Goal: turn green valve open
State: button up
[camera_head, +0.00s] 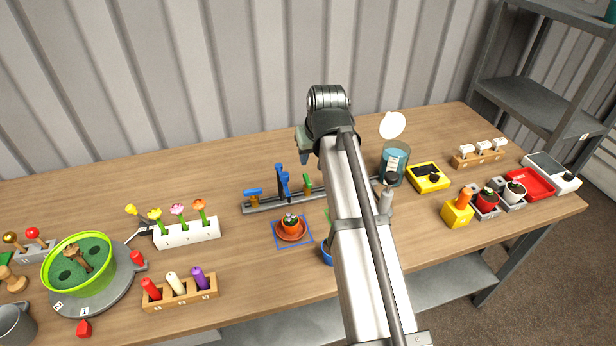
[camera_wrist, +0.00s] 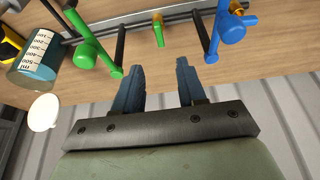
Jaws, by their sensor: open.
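A green valve fitting (camera_wrist: 84,56) with a round knob and a green pipe end sits on the grey rail, left in the wrist view. A small green lever (camera_wrist: 158,30) with an orange top stands mid-rail; it also shows in the head view (camera_head: 308,184). I cannot tell whether the lever belongs to the green fitting, which my arm hides in the head view. My gripper (camera_wrist: 157,66) is open and empty. Its fingers point toward the rail, with the lever beyond the gap between them.
A blue valve (camera_head: 282,181) and blue handle (camera_head: 253,194) share the rail (camera_head: 268,205). A beaker (camera_head: 395,164) stands to its right. A white flower holder (camera_head: 188,233) is to the left. The table behind the rail is clear.

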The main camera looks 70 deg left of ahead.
aim_at(307, 179)
jog(key=x, duration=1.3)
jog(key=shift+a, duration=0.1)
jog(key=shift+c, duration=0.3)
grip_shut()
